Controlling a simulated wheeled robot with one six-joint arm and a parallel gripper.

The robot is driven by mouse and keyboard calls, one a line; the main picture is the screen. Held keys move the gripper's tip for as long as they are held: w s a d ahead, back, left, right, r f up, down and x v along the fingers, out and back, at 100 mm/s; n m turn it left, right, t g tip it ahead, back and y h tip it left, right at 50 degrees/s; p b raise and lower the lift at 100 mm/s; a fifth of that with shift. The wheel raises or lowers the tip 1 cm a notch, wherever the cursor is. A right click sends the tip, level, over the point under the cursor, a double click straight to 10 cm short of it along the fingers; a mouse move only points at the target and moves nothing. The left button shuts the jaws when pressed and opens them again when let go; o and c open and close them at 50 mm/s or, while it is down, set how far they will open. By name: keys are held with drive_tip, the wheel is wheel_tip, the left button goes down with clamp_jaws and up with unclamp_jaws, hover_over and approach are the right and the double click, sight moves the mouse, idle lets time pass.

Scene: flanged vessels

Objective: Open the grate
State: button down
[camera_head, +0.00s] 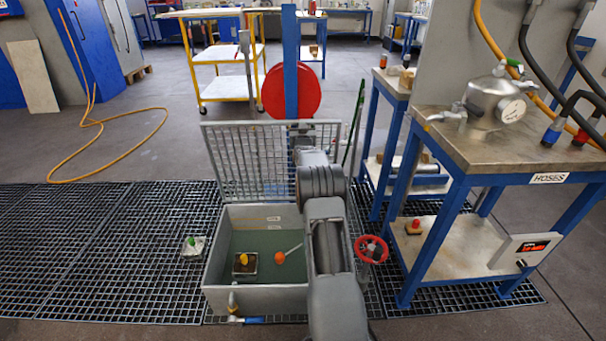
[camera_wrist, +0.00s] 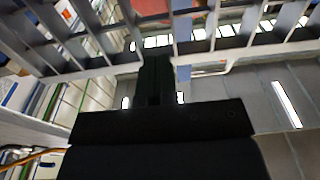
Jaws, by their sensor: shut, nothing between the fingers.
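The grate (camera_head: 245,160) is a grey metal mesh panel in the head view. It stands nearly upright along the back edge of an open grey tank (camera_head: 217,280). My arm reaches over the tank's right side, and its links cover the right part of the tank.
The tank holds greenish water, a small box with a yellow top (camera_head: 244,262) and an orange float (camera_head: 279,258). A red handwheel (camera_head: 371,249) and a workbench (camera_head: 480,150) stand on the right. A blue post (camera_head: 290,60) and red disc (camera_head: 310,90) are behind.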

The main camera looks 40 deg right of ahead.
drive_tip(key=v, duration=1.3)
drive_tip(key=shift+s+a, duration=0.25)
drive_tip(key=shift+s, duration=0.05)
drive_tip(key=s+a+r+n+g+y+p, duration=0.2)
drive_tip(key=s+a+r+y+p, duration=0.15)
drive_tip(key=a+r+p, duration=0.6)
drive_tip(key=s+a+r+n+g+y+p, duration=0.2)
drive_tip(key=s+a+r+y+p, duration=0.15)
drive_tip(key=a+r+p, duration=0.6)
drive_tip(key=s+a+r+n+g+y+p, duration=0.1)
drive_tip(key=s+a+r+g+p, duration=0.3)
drive_tip(key=s, duration=0.7)
drive_tip(key=s+a+r+n+g+y+p, duration=0.2)
drive_tip(key=s+a+r+g+p, duration=0.2)
drive_tip(key=s+a+r+p, duration=0.5)
drive_tip(key=s+a+p, duration=0.1)
drive_tip(key=s, duration=0.2)
drive_tip(key=shift+s+y, duration=0.2)
drive_tip(key=shift+y, duration=0.2)
drive_tip(key=shift+a+r, duration=0.1)
